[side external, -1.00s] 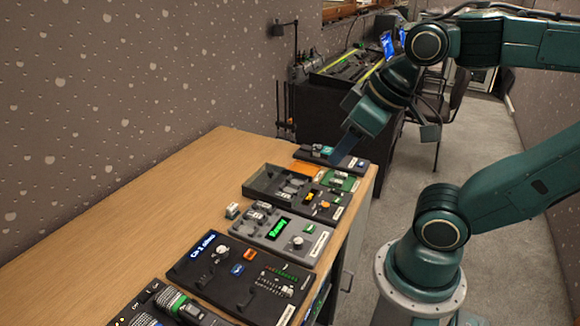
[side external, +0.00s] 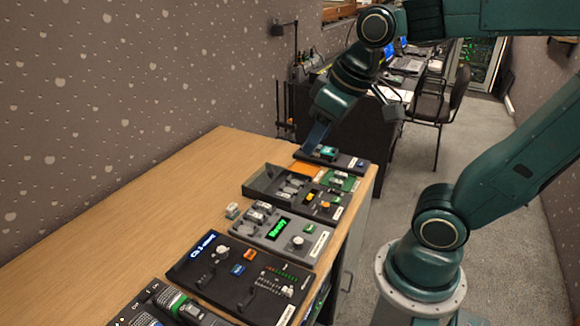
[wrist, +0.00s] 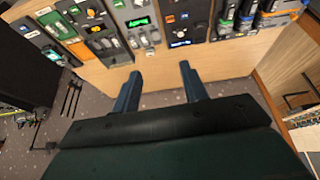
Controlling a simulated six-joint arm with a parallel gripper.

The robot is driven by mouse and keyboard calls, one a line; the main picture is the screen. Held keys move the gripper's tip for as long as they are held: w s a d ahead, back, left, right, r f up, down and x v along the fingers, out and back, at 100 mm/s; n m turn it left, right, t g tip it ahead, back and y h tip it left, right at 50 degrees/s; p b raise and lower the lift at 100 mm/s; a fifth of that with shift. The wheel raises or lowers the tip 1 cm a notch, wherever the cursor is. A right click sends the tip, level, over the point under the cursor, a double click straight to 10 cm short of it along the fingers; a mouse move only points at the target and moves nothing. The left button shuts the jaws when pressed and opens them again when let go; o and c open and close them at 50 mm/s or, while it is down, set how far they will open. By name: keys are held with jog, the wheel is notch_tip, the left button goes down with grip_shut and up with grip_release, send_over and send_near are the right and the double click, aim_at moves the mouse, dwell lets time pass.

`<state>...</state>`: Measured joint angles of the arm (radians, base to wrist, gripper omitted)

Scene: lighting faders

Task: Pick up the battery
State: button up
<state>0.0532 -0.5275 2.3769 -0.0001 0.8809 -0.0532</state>
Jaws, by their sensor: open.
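I cannot tell for sure which small item is the battery. Several small grey cylinder-like pieces (side external: 290,187) lie in a dark open tray (side external: 262,184) on the desk. A small pale block (side external: 232,211) sits on bare wood beside the grey panel (side external: 268,240) with a green lit display. My gripper (side external: 316,138) is in the air at the desk's far end, near the farthest dark panel (side external: 345,162), and holds nothing.
A dark panel (side external: 215,272) with a blue display and raised controls stands nearer the camera. Microphone-like items (side external: 175,303) lie at the near edge. The wooden desk top (side external: 150,210) is clear along the wall (side external: 100,120). An orange piece (side external: 304,171) lies near the tray.

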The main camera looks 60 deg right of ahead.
jog(key=w+d+f+g, duration=0.1)
jog(key=w+d+f, duration=0.15)
jog(key=w, duration=0.55)
jog(key=g, duration=0.4)
send_over(264, 205)
notch_tip(264, 205, down, 18)
jog(key=r, duration=0.1)
jog(key=shift+d+f, duration=0.1)
jog(key=shift+f, duration=0.5)
jog(key=shift+f, duration=4.3)
jog(key=shift+f, duration=0.1)
jog(key=shift+f, duration=2.45)
